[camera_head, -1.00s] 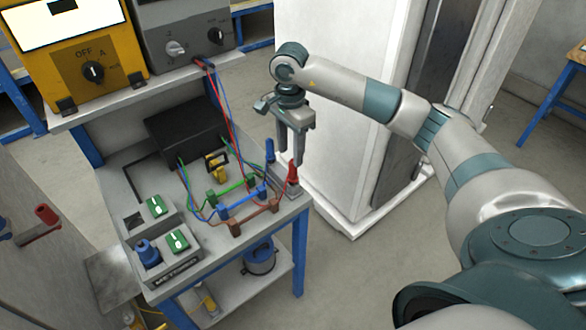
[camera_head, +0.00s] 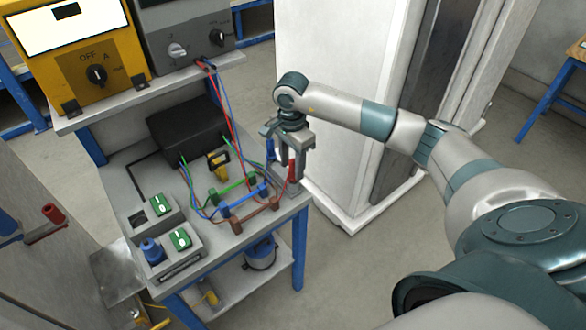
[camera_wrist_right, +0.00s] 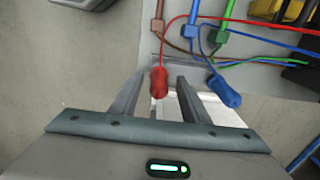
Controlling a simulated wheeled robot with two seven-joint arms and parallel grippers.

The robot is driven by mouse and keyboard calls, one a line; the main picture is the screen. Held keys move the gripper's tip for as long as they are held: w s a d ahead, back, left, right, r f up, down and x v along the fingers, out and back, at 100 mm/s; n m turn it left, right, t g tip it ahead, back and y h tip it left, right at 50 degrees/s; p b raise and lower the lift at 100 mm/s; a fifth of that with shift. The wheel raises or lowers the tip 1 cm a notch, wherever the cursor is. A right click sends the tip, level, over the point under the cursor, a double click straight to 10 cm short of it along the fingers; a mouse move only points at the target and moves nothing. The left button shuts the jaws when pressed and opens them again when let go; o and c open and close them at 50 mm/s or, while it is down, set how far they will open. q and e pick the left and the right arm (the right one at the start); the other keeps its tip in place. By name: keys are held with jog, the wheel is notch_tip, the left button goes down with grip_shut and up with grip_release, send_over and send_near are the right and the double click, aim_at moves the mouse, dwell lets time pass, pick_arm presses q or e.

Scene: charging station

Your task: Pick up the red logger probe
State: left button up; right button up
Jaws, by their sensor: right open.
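The red logger probe (camera_head: 292,171) stands at the right corner of the workbench top, with a red lead running from it. My right gripper (camera_head: 286,166) is open and points down around it. In the right wrist view the red probe (camera_wrist_right: 159,83) lies between the two spread fingers (camera_wrist_right: 160,88), nearer the left one. I cannot tell whether either finger touches it. A blue probe (camera_wrist_right: 224,91) is just outside the right finger there. It also shows behind the gripper in the head view (camera_head: 270,150). My left gripper is not in view.
Green, blue and brown bars (camera_head: 262,216) with leads lie beside the probes. A black box (camera_head: 187,128) and a switch panel (camera_head: 172,232) are further left. A yellow meter (camera_head: 82,50) stands on the upper shelf. A white cabinet (camera_head: 330,120) stands close behind my right arm.

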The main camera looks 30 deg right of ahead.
aim_at(293, 172)
jog(key=shift+d+f+p, duration=0.1)
jog(key=shift+f+p, duration=0.5)
jog(key=shift+f, duration=1)
grip_shut()
